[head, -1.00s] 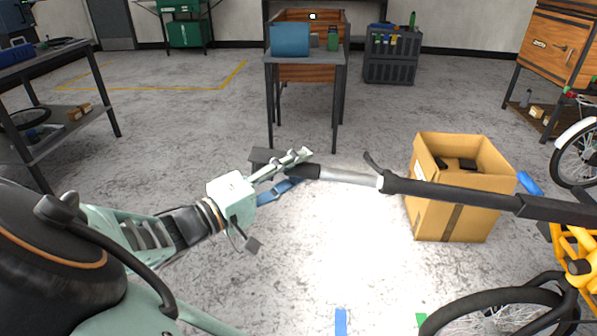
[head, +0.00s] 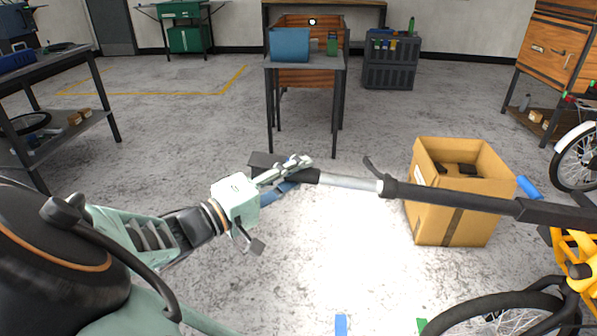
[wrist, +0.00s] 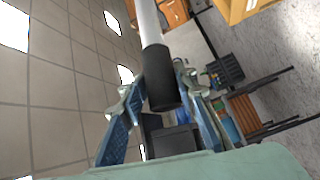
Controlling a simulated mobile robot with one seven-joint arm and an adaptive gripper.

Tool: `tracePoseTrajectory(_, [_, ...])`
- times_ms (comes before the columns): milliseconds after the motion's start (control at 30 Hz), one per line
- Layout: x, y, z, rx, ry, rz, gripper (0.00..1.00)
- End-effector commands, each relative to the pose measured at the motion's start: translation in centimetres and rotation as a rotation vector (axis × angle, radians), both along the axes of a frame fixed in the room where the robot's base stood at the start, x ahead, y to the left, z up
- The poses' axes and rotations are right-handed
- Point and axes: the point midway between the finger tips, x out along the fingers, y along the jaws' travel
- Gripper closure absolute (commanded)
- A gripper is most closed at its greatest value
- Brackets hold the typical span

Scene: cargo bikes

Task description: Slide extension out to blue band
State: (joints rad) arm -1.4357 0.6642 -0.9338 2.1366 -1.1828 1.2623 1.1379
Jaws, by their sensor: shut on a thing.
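The extension is a silver tube (head: 349,182) that comes out of a thicker black tube (head: 455,196) on the cargo bike at the right. A small black lever (head: 373,166) stands up at the joint. The extension ends in a black grip (head: 309,177). My gripper (head: 296,174) is shut on this black grip. In the wrist view the blue-padded fingers (wrist: 160,95) sit on both sides of the black grip (wrist: 162,82), and the silver tube (wrist: 147,22) runs up out of view. I see no blue band on the bare silver part.
An open cardboard box (head: 452,218) stands behind the black tube. The yellow cargo bike (head: 575,255) with its front wheel is at the right. A small table (head: 308,60) with a blue bin stands at the back. A dark bench (head: 50,85) is at the left.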

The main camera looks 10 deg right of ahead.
Motion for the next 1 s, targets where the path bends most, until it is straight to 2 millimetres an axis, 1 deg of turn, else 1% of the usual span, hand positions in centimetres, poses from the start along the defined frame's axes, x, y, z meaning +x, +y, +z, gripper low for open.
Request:
tracePoseTrajectory(33, [0.0, 0.3, -0.3, 0.003, 0.008, 0.002, 1.00])
tracePoseTrajectory(67, [0.1, 0.5, -0.2, 0.004, 0.007, 0.003, 1.00])
tracePoseTrajectory(167, [0.7, 2.0, 0.3, 0.003, 0.007, 0.006, 1.00])
tracePoseTrajectory(300, [1.7, 5.1, 0.9, 0.003, 0.006, 0.008, 1.00])
tracePoseTrajectory(400, [2.3, 7.1, 1.0, 0.003, 0.007, 0.009, 1.00])
tracePoseTrajectory(500, [2.8, 8.6, 1.1, 0.003, 0.007, 0.009, 1.00])
tracePoseTrajectory(600, [3.0, 9.4, 1.0, 0.003, 0.008, 0.009, 1.00])
tracePoseTrajectory(700, [3.1, 9.8, 1.0, 0.003, 0.009, 0.010, 1.00])
tracePoseTrajectory(967, [3.1, 9.8, 0.9, 0.004, 0.009, 0.012, 1.00])
tracePoseTrajectory(1000, [3.1, 9.8, 0.9, 0.004, 0.009, 0.012, 0.71])
